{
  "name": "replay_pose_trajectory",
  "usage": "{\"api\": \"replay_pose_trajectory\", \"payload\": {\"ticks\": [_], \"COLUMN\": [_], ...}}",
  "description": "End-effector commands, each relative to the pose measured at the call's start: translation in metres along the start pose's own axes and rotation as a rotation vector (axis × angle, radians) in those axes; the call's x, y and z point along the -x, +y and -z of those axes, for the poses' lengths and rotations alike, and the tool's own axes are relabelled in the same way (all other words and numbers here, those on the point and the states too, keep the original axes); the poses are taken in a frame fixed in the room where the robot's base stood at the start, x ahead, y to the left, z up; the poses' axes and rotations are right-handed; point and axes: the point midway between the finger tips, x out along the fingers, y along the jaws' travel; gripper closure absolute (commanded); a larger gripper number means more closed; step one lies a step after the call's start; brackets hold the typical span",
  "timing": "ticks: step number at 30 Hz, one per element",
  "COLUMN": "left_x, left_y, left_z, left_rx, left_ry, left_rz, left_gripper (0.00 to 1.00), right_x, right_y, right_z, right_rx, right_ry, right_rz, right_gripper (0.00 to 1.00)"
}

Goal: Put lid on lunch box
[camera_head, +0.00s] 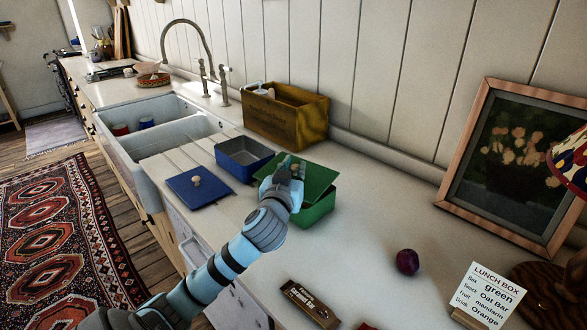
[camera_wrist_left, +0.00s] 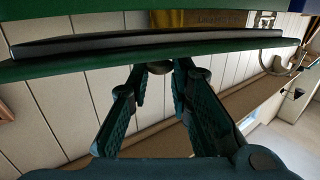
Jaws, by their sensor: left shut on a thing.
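The green lid (camera_head: 317,177) is held by its knob in my left gripper (camera_head: 296,170), which is shut on it. The green lunch box (camera_head: 318,210) stands on the counter below the lid, partly hidden by the lid and my gripper. In the left wrist view, the fingers close around the lid's knob (camera_wrist_left: 160,68), and the lid (camera_wrist_left: 160,44) shows edge-on. A green strip at the top of that view looks like the box (camera_wrist_left: 90,6), with a gap between it and the lid. The right gripper is not in view.
A blue box (camera_head: 243,157) and its blue lid (camera_head: 197,187) are left of the green box. A wooden crate (camera_head: 285,115) stands behind. A plum-like fruit (camera_head: 407,262), a snack bar (camera_head: 310,303) and a lunch box card (camera_head: 488,297) are at the right front.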

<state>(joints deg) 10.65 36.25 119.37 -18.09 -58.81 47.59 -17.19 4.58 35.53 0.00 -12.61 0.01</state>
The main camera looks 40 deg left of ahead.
Motion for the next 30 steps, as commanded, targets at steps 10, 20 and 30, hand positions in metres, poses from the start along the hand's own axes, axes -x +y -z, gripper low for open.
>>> {"api": "replay_pose_trajectory", "payload": {"ticks": [10,20,30], "left_x": [0.0,-0.001,0.002], "left_y": [0.0,0.0,0.0], "left_z": [-0.008,-0.014,-0.012], "left_rx": [0.0,0.0,-0.001], "left_ry": [0.0,-0.002,-0.001], "left_rz": [0.0,0.0,0.0], "left_gripper": [1.0,0.73,0.72], "right_x": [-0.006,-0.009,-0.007], "right_y": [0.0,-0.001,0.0], "right_z": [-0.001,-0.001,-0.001], "right_rx": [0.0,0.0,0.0], "right_ry": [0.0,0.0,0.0], "right_rz": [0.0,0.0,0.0], "right_gripper": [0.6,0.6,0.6]}}
